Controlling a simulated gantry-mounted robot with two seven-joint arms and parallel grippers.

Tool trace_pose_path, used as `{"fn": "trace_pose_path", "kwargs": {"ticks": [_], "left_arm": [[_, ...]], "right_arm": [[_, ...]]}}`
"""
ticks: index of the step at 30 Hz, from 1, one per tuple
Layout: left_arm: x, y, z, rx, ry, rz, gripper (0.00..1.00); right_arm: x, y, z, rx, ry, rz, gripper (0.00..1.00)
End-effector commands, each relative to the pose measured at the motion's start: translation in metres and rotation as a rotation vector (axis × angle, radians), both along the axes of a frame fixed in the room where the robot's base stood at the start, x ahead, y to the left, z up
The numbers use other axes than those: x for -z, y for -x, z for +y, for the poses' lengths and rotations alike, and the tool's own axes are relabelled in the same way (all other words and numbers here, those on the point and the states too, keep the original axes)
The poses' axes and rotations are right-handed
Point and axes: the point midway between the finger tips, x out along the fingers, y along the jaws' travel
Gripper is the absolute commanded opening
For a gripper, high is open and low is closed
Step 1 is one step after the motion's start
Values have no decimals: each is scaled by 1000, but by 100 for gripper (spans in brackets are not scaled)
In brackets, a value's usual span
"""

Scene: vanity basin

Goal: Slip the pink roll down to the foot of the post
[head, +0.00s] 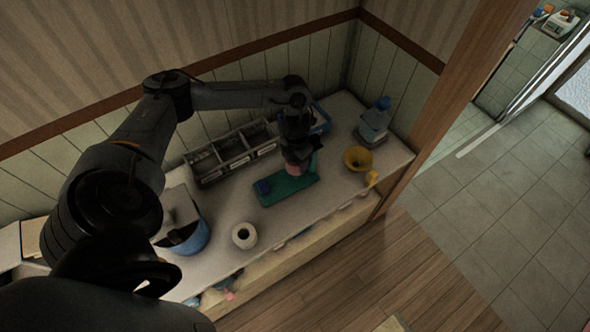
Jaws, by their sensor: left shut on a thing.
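The pink roll (294,170) shows just under my left gripper (298,158), low over the green base (283,193) on the counter. My left gripper points down and is shut on the pink roll, hiding most of it. I cannot make out the post; the gripper and roll cover that part of the base. I cannot tell whether the roll is around the post or touching the base. My right gripper is not in view.
A small blue block (263,187) is at the base's left end. A divided grey tray (221,162) lies behind, left. A yellow funnel-like vessel (357,159) and stacked blue-grey items (374,127) stand right. A white round vase (244,235) and blue tub (195,239) stand front left.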

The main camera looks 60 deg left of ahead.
Motion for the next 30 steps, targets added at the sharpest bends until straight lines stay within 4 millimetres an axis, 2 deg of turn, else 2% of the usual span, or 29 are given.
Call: {"fn": "trace_pose_path", "kwargs": {"ticks": [26, 27, 30], "left_arm": [[9, 0, 0, 0, 0, 0, 0], [9, 0, 0, 0, 0, 0, 61], [9, 0, 0, 0, 0, 0, 76]], "right_arm": [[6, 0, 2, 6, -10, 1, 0], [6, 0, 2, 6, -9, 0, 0], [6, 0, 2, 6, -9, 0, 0]]}}
